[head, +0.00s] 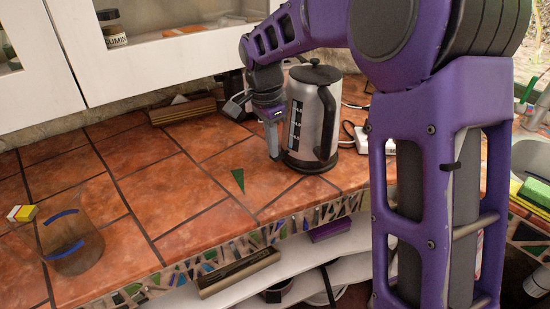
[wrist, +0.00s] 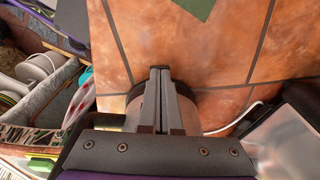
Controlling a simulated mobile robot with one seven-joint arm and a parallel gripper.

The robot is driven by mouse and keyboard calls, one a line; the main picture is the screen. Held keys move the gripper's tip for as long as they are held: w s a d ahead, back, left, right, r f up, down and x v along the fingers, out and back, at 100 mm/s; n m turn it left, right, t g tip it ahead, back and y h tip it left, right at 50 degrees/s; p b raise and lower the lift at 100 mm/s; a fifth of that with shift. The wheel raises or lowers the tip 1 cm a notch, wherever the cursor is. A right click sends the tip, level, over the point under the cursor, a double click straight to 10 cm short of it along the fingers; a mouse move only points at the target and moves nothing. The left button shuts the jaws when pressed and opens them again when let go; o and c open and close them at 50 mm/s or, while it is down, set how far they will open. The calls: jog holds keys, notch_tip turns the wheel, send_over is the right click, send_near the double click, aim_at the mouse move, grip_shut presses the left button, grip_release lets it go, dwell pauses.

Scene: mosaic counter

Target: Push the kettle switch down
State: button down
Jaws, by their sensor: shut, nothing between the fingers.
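The kettle (head: 309,115) is silver with a black lid, handle and base, and stands upright on the tiled counter. My gripper (head: 273,156) points down at the kettle's left side in the head view, its fingertips low near the base. In the wrist view my gripper (wrist: 159,72) is shut and empty, its fingers in front of the kettle (wrist: 185,112), which is mostly hidden behind them. I cannot make out the kettle switch, nor tell whether the fingers touch the kettle.
The terracotta counter (head: 150,165) is largely clear left of the kettle. A glass container (head: 75,240) stands at the front left. A wooden block (head: 182,111) lies by the wall. A white power strip (head: 375,140) with a cable is right of the kettle. White cabinets (head: 190,60) hang above.

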notch_tip(320, 180, down, 2)
jog(key=shift+f+b, duration=0.1)
jog(key=shift+b, duration=0.7)
jog(key=shift+r, duration=0.25)
jog(key=shift+s+a+r+p, duration=0.3)
jog(key=shift+s+a, duration=0.1)
jog(key=shift+a, duration=0.25)
jog(key=shift+s+a+r+p, duration=0.25)
jog(key=shift+s+a, duration=0.15)
jog(key=shift+a, duration=0.25)
notch_tip(320, 180, up, 17)
jog(key=a+p, duration=0.1)
jog(key=p, duration=0.2)
jog(key=shift+s+a, duration=0.2)
jog(key=shift+s, duration=0.2)
jog(key=shift+r, duration=0.1)
